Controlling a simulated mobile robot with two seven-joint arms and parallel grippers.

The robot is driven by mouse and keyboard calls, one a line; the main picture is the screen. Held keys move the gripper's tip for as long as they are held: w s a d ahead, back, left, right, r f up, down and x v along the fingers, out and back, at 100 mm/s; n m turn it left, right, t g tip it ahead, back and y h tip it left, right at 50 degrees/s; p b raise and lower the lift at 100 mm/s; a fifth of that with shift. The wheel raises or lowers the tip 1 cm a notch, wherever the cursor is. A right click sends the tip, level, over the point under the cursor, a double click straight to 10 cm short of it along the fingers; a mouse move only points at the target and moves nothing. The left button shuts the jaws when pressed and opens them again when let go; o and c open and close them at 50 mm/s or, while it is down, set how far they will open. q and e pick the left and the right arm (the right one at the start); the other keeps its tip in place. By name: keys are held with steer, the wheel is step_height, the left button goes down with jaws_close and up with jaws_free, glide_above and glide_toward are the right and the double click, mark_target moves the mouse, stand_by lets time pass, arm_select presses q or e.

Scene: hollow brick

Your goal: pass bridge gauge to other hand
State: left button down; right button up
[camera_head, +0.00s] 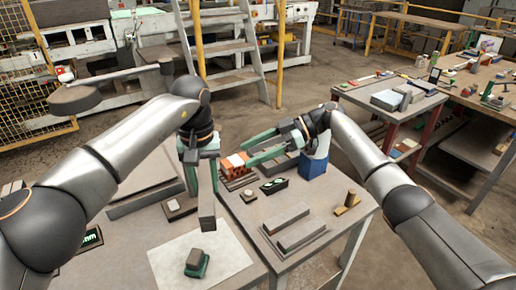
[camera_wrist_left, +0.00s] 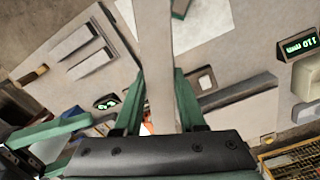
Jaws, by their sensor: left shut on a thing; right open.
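The bridge gauge, seen as a plain grey bar (camera_head: 207,212), hangs down in my left gripper (camera_head: 204,188). In the left wrist view the bar (camera_wrist_left: 157,60) runs between the two green fingers of my left gripper (camera_wrist_left: 157,115), which are shut on it. My right gripper (camera_head: 246,155) is open and empty, to the right of the left one, with its fingers pointing left toward it. It is apart from the bar. Its green fingers also show at the left of the left wrist view. The orange hollow brick (camera_head: 233,164) is partly hidden near the right gripper's tips.
Below are two grey work surfaces; the right one holds a stepped grey block (camera_head: 295,228), a small display (camera_head: 274,186) and a blue box (camera_head: 313,165). A white sheet (camera_head: 230,258) with a green-based block (camera_head: 196,263) lies in front. A grey slab (camera_head: 145,195) lies left.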

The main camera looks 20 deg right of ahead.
steer(key=x, duration=1)
steer(key=shift+a, duration=0.35)
steer(key=shift+w, duration=0.15)
jaws_close()
arm_select(q)
steer(key=shift+c, duration=2.1)
jaws_free()
arm_select(e)
steer(key=shift+r, duration=0.1)
arm_select(q)
steer(key=shift+r, duration=0.1)
